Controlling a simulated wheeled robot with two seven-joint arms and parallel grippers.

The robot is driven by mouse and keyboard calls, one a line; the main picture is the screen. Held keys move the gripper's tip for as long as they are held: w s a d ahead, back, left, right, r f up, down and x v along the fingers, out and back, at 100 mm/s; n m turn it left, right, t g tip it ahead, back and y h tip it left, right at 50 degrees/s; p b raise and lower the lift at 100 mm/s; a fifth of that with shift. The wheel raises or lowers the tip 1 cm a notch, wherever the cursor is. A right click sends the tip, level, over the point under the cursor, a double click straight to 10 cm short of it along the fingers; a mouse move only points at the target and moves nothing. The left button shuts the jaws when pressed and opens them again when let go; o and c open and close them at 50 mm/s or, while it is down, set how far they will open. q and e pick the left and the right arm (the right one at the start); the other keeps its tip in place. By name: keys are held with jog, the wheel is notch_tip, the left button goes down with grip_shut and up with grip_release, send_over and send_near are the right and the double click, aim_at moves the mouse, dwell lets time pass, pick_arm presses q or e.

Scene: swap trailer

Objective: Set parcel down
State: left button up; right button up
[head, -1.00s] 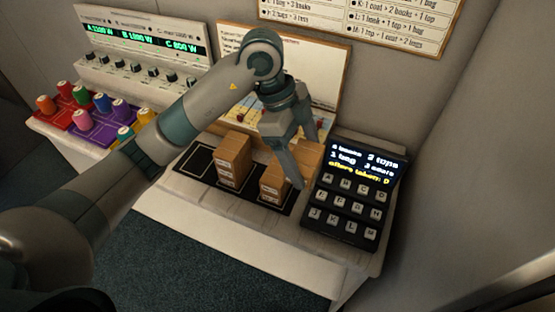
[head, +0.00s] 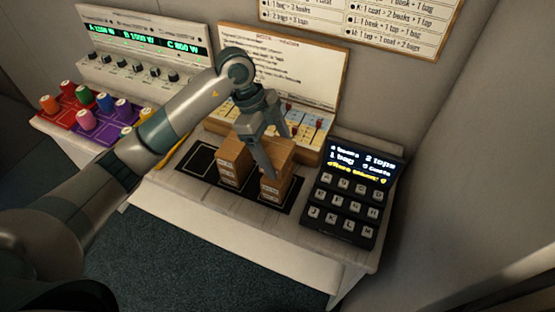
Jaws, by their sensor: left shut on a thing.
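My left gripper (head: 274,150) is shut on a brown parcel (head: 283,150). The fingers partly hide it. The held parcel appears right over another brown parcel (head: 272,188) on the black mat (head: 197,160); I cannot tell whether they touch. To the left, a taller brown parcel or stack (head: 231,161) stands upright on the mat, close to the held one. My right gripper is not in view.
A keypad with a lit screen (head: 362,163) stands right of the mat. Behind the mat is a board with coloured parts (head: 306,128). Coloured spools on trays (head: 90,128) are at the left. The mat's left part is clear.

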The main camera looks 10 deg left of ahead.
aim_at(278, 162)
pick_arm(q)
notch_tip(278, 162, down, 3)
jog(key=shift+r+p, duration=0.1)
jog(key=shift+p, duration=0.55)
jog(key=shift+f, duration=0.4)
jog(key=o, duration=1.1)
jog(key=shift+f, duration=0.1)
jog(key=shift+b+v, duration=1.95)
jog(key=shift+v, duration=4.2)
jog(key=shift+d, duration=0.15)
